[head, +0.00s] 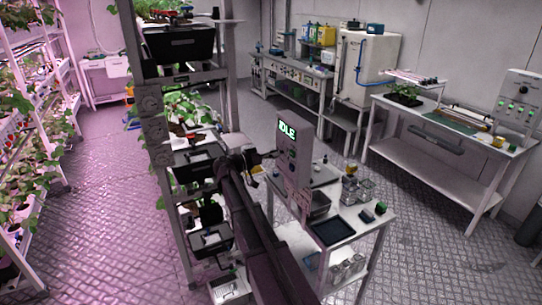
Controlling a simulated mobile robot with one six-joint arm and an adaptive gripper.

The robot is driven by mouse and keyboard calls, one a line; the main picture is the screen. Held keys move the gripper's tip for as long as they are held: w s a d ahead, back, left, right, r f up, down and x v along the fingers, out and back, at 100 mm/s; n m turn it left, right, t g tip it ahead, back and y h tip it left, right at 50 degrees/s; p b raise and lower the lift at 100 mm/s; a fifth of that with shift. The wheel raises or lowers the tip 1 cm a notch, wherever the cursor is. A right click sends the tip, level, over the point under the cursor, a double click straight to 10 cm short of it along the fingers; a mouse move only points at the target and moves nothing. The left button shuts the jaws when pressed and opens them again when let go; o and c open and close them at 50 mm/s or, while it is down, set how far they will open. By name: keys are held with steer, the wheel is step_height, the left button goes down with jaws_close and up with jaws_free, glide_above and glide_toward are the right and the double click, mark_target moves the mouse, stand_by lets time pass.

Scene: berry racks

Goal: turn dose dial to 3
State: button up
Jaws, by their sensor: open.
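A grey upright control box (294,175) stands on the white cart, with a lit display (287,131) that reads IDLE. Small dark controls show on its face below the display, too small for me to read. I cannot tell which of them is the dose dial or what number it points to. My dark arm reaches up from the bottom of the head view. My gripper (256,157) is at its far end, just left of the control box and close to it. It is open and appears empty; its fingers are small and dark here, and I cannot tell whether they touch the box.
The white cart (375,222) carries a dark tray (332,231), clear jars (357,190) and small items. A plant rack with black bins (180,45) stands left of my arm. Benches (455,165) line the back and right. The floor (440,265) at right is clear.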

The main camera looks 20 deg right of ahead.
steer(key=a, duration=1.2)
steer(key=shift+s, duration=0.2)
stand_by(0.4)
steer(key=s+f+n+y, duration=0.6)
steer(key=s+f+y, duration=0.3)
steer(key=s+f, duration=0.4)
steer(key=s+a+f+n+y, duration=0.2)
steer(key=s+a+n+y, duration=0.1)
steer(key=s+a+y, duration=0.1)
steer(key=s+a+f+n+y, duration=0.3)
steer(key=s+a+y, duration=0.2)
steer(key=s, duration=0.3)
steer(key=shift+s+a+f+g, duration=0.2)
steer(key=shift+a+f+g, duration=0.1)
steer(key=shift+a, duration=0.6)
